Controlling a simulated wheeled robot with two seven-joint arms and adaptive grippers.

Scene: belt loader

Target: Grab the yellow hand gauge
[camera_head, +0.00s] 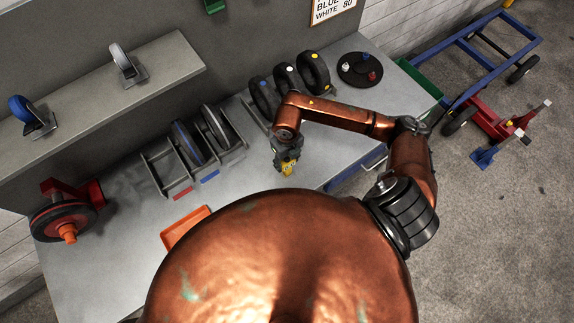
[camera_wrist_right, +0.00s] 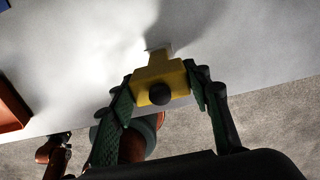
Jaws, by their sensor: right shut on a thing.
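The yellow hand gauge (camera_wrist_right: 172,73) is a small yellow block with a dark round knob facing the right wrist camera. My right gripper (camera_wrist_right: 162,90) is shut on it, with one green-padded finger on each side. In the head view my right gripper (camera_head: 287,160) is over the grey bench top near its front edge, and a little of the yellow gauge (camera_head: 287,169) shows at its tips. I cannot tell whether the gauge touches the bench. My left gripper is not in view.
A rack (camera_head: 193,152) with wheels stands left of my right gripper. Several black wheels (camera_head: 313,72) and a dark round plate (camera_head: 359,69) lie behind it. An orange tray (camera_head: 184,229) is at the front left. A blue cart (camera_head: 470,55) stands on the floor at right.

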